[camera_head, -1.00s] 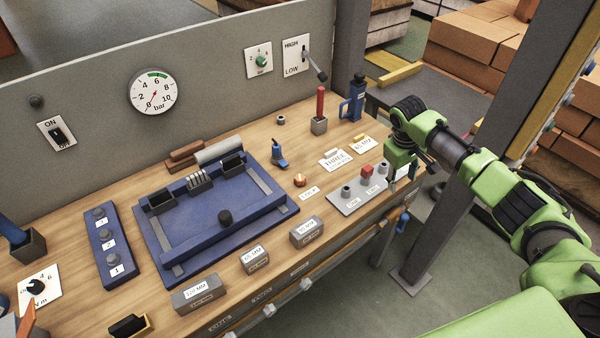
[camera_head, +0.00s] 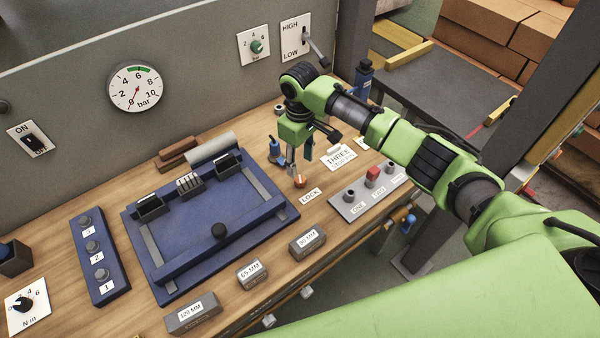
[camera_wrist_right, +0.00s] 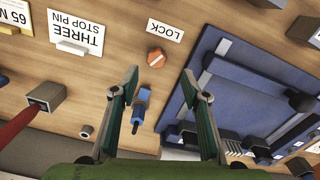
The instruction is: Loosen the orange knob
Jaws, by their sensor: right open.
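The orange knob (camera_head: 300,181) is small and round and sits on the wooden bench beside the "LOCK" label (camera_head: 310,195), right of the blue fixture. In the right wrist view the orange knob (camera_wrist_right: 156,57) lies just beyond the fingertips, roughly midway between them, with the label (camera_wrist_right: 165,30) past it. My right gripper (camera_head: 300,168) points down above and close behind the knob. In the wrist view its two fingers (camera_wrist_right: 160,72) are spread and hold nothing. Whether a fingertip touches the bench I cannot tell. My left gripper is not in view.
The blue fixture (camera_head: 134,222) stands left of the knob. A grey plate with buttons (camera_head: 346,211) lies to the right. Labelled blocks (camera_head: 307,241) line the front.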

